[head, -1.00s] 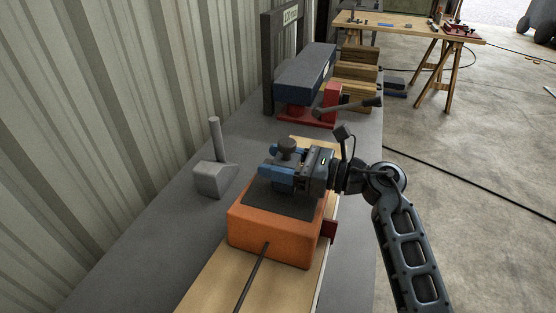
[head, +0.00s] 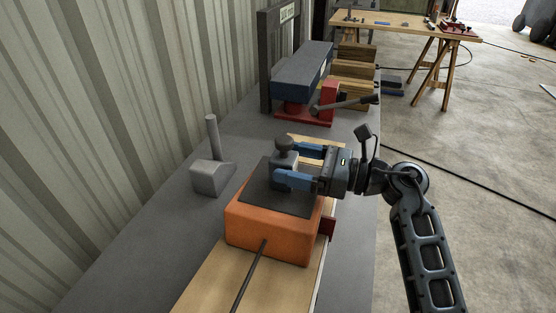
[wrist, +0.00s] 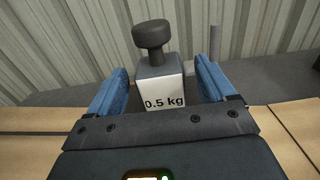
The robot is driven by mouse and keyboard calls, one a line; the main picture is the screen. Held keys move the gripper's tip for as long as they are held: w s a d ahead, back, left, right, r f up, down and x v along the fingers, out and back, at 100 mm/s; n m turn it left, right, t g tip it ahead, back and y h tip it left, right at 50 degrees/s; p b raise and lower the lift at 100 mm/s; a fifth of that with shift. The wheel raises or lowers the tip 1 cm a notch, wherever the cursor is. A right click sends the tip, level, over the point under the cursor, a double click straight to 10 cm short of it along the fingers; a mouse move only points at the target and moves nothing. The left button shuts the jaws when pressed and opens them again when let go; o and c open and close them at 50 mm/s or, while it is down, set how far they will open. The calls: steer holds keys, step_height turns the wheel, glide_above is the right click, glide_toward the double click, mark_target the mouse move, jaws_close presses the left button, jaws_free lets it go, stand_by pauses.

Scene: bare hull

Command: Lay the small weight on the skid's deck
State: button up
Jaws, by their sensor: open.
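The small weight (head: 284,172), a grey block with a round knob on top, stands upright on the dark deck pad of the orange skid (head: 266,235). In the wrist view the weight (wrist: 158,85) shows a white label reading "0.5 kg". My gripper (head: 288,167) is open, with its blue fingers to either side of the weight's near part. In the wrist view a gap shows between each finger and the weight. The weight's underside is hidden, but it appears to rest on the deck.
The skid sits on a wooden board (head: 225,275) with a dark rod lying toward the front. A grey block with an upright post (head: 212,175) stands to the left. Behind are a blue and red press-like device (head: 303,75) and wooden blocks (head: 355,70). A corrugated wall bounds the left.

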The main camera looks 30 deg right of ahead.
steer(key=b+v, duration=0.1)
steer(key=v, duration=0.7)
steer(key=s+a+r+m+t+h, duration=0.1)
steer(key=s+a+m+t, duration=0.3)
steer(key=s+m, duration=0.45)
steer(key=s+a+m+t+h, duration=0.1)
steer(key=s+a+m+t, duration=0.35)
steer(key=s+m, duration=0.4)
steer(key=s+f+m+g+h, duration=0.2)
steer(key=s+m+h, duration=0.3)
steer(key=m, duration=0.9)
steer(key=s+f+m+g+h, duration=0.3)
steer(key=s+m+g+h, duration=0.1)
steer(key=s+m, duration=0.8)
steer(key=shift+d+m+h, duration=0.25)
steer(key=shift+m+h, duration=0.65)
steer(key=shift+m, duration=0.1)
